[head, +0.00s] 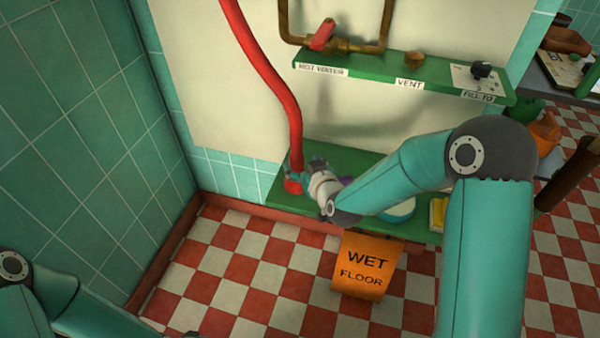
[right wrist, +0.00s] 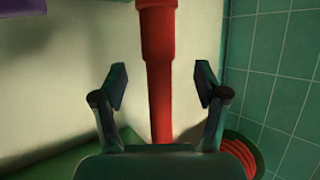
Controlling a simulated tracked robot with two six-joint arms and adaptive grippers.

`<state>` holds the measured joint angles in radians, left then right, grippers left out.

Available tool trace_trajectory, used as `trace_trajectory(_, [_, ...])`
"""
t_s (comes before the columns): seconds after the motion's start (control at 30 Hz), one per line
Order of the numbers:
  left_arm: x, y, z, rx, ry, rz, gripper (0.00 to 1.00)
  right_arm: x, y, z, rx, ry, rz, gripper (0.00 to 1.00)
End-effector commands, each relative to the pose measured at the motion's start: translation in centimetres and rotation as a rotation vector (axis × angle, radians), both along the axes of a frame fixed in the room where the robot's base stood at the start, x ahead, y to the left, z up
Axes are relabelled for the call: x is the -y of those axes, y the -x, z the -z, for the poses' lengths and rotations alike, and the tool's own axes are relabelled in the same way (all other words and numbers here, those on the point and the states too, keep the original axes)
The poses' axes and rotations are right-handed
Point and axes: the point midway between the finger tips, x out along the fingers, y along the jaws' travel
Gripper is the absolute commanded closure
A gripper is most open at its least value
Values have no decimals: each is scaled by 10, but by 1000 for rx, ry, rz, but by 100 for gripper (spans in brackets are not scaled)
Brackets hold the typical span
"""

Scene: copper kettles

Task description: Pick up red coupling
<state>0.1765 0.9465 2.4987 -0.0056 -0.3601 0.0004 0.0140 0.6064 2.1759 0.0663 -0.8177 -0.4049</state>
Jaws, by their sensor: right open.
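A red hose (head: 266,70) comes down from the top in the head view to the green lower shelf. Its wider red end (head: 293,187), which looks like the red coupling, is low by the wall, partly behind my right gripper (head: 303,172). In the right wrist view, a narrow red tube (right wrist: 161,105) runs between my spread fingers (right wrist: 162,90), with a wider red collar (right wrist: 157,35) beyond the fingertips. My right gripper is open, with a visible gap on both sides of the tube. My left arm shows at the lower left of the head view; its gripper is out of sight.
A green upper shelf (head: 400,78) with labels and a brass pipe (head: 345,46) with a red valve handle are above. The lower shelf (head: 372,160) also holds a yellow item (head: 438,212). An orange wet floor sign (head: 366,266) hangs below. A tiled wall (head: 70,140) is at left.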

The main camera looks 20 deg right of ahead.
Motion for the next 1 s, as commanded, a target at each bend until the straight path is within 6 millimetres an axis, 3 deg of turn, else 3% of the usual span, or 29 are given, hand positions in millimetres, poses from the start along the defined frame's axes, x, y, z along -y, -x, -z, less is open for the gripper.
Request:
trace_trajectory(0.23, [0, 0, 0, 0, 0, 0, 60, 0, -14, 10, -2, 0, 0, 27])
trace_trajectory(0.53, [0, 0, 0, 0, 0, 0, 60, -2, -46, 29, -1, 0, 1, 27])
trace_trajectory(0.8, [0, 0, 0, 0, 0, 0, 60, -2, -49, 30, -1, 0, 1, 27])
trace_trajectory(1.0, [0, 0, 0, 0, 0, 0, 60, -2, -49, 30, -1, 0, 1, 59])
